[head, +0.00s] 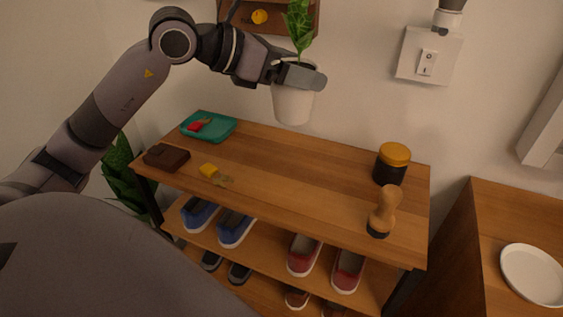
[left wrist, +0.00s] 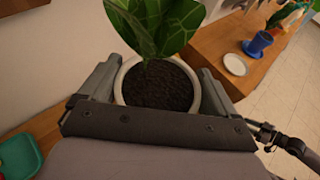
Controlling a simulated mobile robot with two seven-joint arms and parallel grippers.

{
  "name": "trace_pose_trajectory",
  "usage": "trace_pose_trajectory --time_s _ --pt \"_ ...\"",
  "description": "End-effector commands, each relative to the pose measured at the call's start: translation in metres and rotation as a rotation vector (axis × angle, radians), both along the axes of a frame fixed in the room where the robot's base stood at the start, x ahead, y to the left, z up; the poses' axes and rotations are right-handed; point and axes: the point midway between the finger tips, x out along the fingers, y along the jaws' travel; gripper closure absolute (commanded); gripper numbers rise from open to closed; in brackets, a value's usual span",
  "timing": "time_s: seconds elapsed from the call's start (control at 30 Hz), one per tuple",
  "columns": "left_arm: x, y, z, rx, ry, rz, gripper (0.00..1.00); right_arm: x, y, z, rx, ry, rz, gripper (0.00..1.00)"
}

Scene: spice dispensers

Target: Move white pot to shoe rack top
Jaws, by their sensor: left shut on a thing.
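The white pot (head: 293,104) holds dark soil and a green leafy plant (head: 299,25). My left gripper (head: 298,75) is shut on the pot near its rim and holds it upright in the air, above the back part of the shoe rack top (head: 290,165). In the left wrist view the pot (left wrist: 118,84) sits between the two fingers, with its soil and leaves showing. The shoe rack is wooden, with shoes on the shelves below its top.
On the rack top are a teal tray (head: 226,133), a brown wallet (head: 166,157), keys with a yellow tag (head: 210,170), a dark jar (head: 391,163) and a wooden-handled brush (head: 385,210). Its middle is clear. A white plate (head: 533,275) lies on the cabinet at right.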

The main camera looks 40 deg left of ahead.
Motion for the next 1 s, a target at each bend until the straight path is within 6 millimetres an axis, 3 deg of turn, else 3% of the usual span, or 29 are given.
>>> trace_pose_trajectory --time_s 0.6,1.0 --pt "-0.001 0.000 -0.121 -0.004 0.001 0.001 0.65 0.002 0.002 -0.010 0.006 0.003 0.004 0.57" --pt "0.000 0.000 -0.157 -0.002 -0.003 0.000 0.65 0.002 0.003 -0.011 0.009 0.004 0.005 0.57"
